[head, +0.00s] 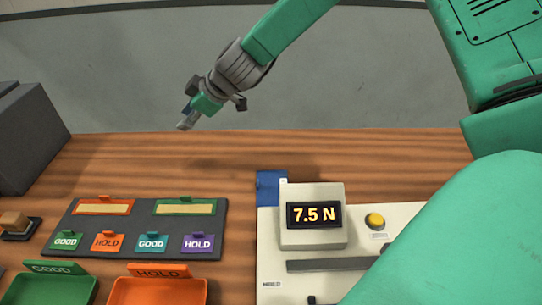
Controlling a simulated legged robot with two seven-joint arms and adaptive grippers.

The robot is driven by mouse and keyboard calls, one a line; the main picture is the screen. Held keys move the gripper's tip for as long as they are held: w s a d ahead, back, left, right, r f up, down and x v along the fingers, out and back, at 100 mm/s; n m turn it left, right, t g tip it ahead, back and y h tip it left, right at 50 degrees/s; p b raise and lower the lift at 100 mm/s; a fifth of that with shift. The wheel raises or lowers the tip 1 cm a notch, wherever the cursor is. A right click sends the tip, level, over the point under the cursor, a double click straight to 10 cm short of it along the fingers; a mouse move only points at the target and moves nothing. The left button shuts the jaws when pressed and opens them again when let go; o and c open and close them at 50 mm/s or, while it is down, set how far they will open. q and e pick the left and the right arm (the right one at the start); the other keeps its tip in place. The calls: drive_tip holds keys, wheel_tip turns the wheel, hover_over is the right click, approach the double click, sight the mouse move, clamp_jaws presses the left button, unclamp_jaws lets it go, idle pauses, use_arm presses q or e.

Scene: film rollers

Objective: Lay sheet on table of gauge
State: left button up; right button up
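The gauge (313,235) is a pale unit with a lit display reading 7.5 N, on a cream base (271,262) with a dark bar across it. A flat blue piece (266,187) shows at the base's back left corner; I cannot tell whether it is the sheet. No other sheet is clearly visible. My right gripper (193,110) is raised over the back of the wooden table, to the left of and beyond the gauge, apart from it. Its fingers are small and overlap, so their opening is unclear. My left gripper is out of view.
A dark board (140,222) with coloured GOOD and HOLD tags lies left of the gauge. A green tray (52,289) and an orange tray (158,290) are in front. A yellow button (375,220) is right of the display. The wood behind (370,155) is clear.

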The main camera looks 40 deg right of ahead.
drive_tip(key=s+a+f+n+g+y, duration=0.1)
drive_tip(key=s+a+n+g, duration=0.15)
drive_tip(key=s+n, duration=0.35)
drive_tip(key=n+g+h, duration=0.6)
drive_tip(key=n, duration=0.6)
hover_over(258, 182)
drive_tip(key=a, duration=0.1)
drive_tip(key=shift+t, duration=0.25)
wheel_tip(258, 182, down, 12)
drive_tip(key=shift+a+b, duration=0.15)
drive_tip(key=shift+b, duration=0.2)
drive_tip(key=f, duration=0.3)
drive_tip(key=d+f+b, duration=0.1)
drive_tip(key=f, duration=0.1)
drive_tip(key=shift+d+f, duration=0.1)
drive_tip(key=shift+f, duration=0.3)
clamp_jaws()
